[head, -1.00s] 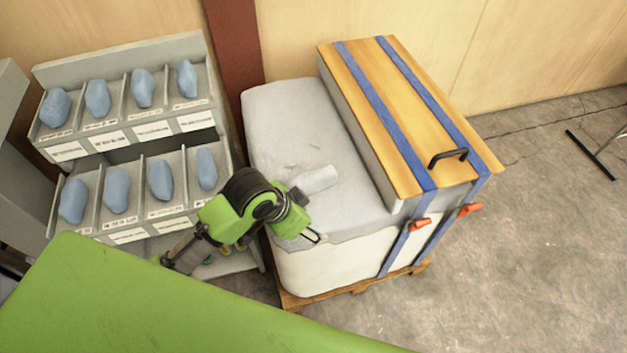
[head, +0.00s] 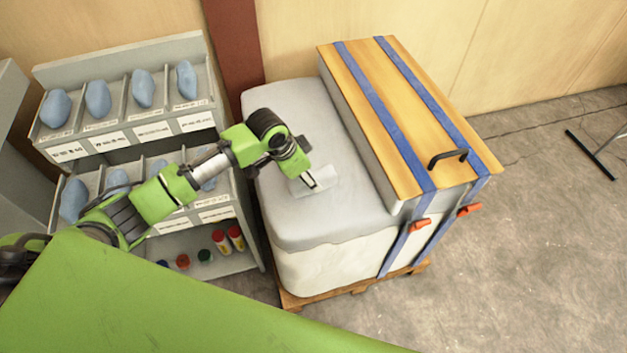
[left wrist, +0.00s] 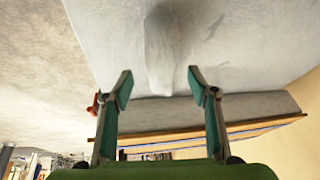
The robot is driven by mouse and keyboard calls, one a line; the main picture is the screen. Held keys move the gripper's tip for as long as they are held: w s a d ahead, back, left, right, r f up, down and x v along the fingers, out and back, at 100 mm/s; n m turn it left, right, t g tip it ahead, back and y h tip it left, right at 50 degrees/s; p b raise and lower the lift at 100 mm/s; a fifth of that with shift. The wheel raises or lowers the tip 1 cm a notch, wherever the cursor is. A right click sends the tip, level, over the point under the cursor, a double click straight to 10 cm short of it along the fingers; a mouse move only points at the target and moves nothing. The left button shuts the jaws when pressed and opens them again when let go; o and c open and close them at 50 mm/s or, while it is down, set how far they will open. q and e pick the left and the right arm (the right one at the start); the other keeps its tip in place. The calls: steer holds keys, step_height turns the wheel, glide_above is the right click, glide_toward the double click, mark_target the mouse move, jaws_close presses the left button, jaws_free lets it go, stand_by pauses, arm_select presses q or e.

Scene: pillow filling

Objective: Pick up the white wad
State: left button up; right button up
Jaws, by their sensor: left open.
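The white wad (head: 325,181) lies on the grey top of a large padded block (head: 290,120) in the head view. My left gripper (head: 309,182) is right over the wad and covers part of it. In the left wrist view the left gripper (left wrist: 159,84) is open, its two fingers spread. The pale wad (left wrist: 161,60) appears ahead of and between the fingertips there. I cannot tell whether the fingers touch it. My right gripper is in neither view.
A wooden-topped box (head: 385,110) with blue straps and a black handle rises beside the wad, to the right. A grey rack (head: 130,135) with several blue lumps stands at left. A green surface (head: 130,310) fills the lower left.

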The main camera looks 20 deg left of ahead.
arm_select(q)
steer(key=shift+s+a+p+x, duration=0.1)
steer(key=shift+p+x, duration=0.1)
steer(key=shift+x, duration=1.35)
steer(key=shift+s+a+p+x, duration=0.1)
steer(key=shift+a+p+x, duration=0.1)
steer(key=shift+x, duration=1.35)
steer(key=shift+f, duration=0.15)
steer(key=c, duration=1.3)
